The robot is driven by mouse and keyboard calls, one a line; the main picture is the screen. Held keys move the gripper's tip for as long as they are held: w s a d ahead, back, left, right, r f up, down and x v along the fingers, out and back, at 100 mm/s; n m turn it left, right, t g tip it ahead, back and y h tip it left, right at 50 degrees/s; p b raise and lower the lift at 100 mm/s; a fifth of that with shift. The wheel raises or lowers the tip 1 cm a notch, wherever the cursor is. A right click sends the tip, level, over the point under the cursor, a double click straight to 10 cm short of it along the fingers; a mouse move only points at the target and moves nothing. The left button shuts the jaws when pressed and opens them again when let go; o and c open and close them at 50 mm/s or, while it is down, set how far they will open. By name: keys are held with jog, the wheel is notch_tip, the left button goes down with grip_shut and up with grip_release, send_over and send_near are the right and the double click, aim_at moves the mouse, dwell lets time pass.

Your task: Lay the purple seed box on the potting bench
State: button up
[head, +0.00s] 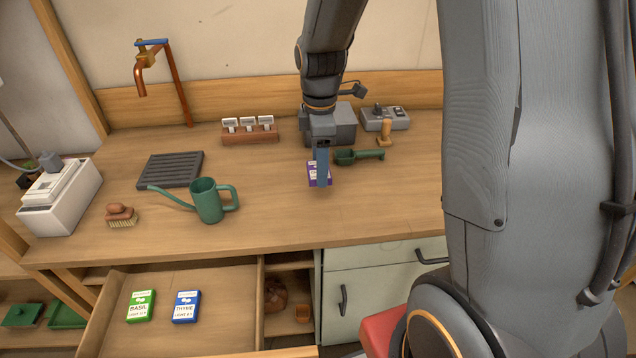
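The purple seed box (312,174) is at the middle of the potting bench (270,215), on or just above its top; I cannot tell which. My gripper (322,180) points down right at the box. One blue-grey finger shows in front of the box and covers part of it. The other finger is hidden, so I cannot tell whether the gripper is open or shut on the box.
A green watering can (207,201) stands left of the box. A green scoop (358,156) lies close on the right. A brush (121,216) and black tray (170,169) lie further left. The open drawer (225,295) holds green (140,306) and blue (185,306) seed boxes.

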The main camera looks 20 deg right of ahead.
aim_at(319, 201)
jog(key=shift+f+p, duration=1)
jog(key=shift+f, duration=3.25)
jog(key=shift+f, duration=0.15)
jog(key=o, duration=1)
jog(key=shift+o, duration=0.2)
notch_tip(319, 201, up, 12)
jog(key=b, duration=0.3)
jog(key=shift+s+m, duration=0.2)
jog(key=shift+m, duration=0.1)
jog(key=s+f+m+t, duration=0.1)
jog(key=s+m, duration=1.1)
jog(key=m, duration=0.3)
jog(key=shift+s+f+t, duration=0.3)
jog(key=shift+s, duration=0.1)
